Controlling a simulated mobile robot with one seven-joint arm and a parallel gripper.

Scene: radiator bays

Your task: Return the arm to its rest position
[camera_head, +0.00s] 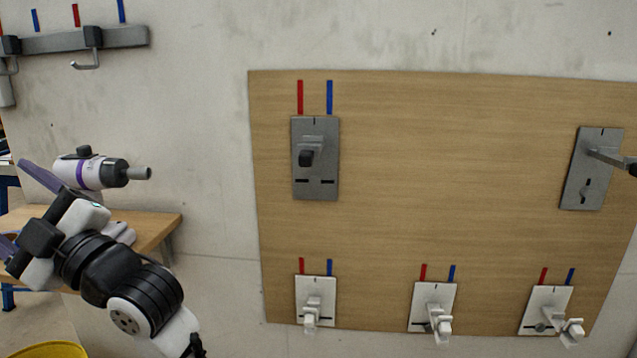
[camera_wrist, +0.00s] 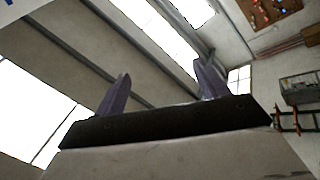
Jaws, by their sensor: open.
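My arm rises from the bottom left of the head view. It is bent, and its wrist reaches towards the left edge. My gripper (camera_head: 12,204) is at that edge, with its two purple fingers spread apart. In the wrist view my gripper (camera_wrist: 161,72) shows both fingers apart, with nothing between them. That view looks up at a ceiling with bright skylights. No object touches the fingers in either view.
A white and purple power tool (camera_head: 92,174) stands on a wooden bench (camera_head: 160,226), close behind my arm. A wooden board (camera_head: 440,170) bears a grey lever plate (camera_head: 315,188), another grey plate (camera_head: 577,186) and white valve plates. A yellow rim (camera_head: 55,350) shows below. The space before the board is clear.

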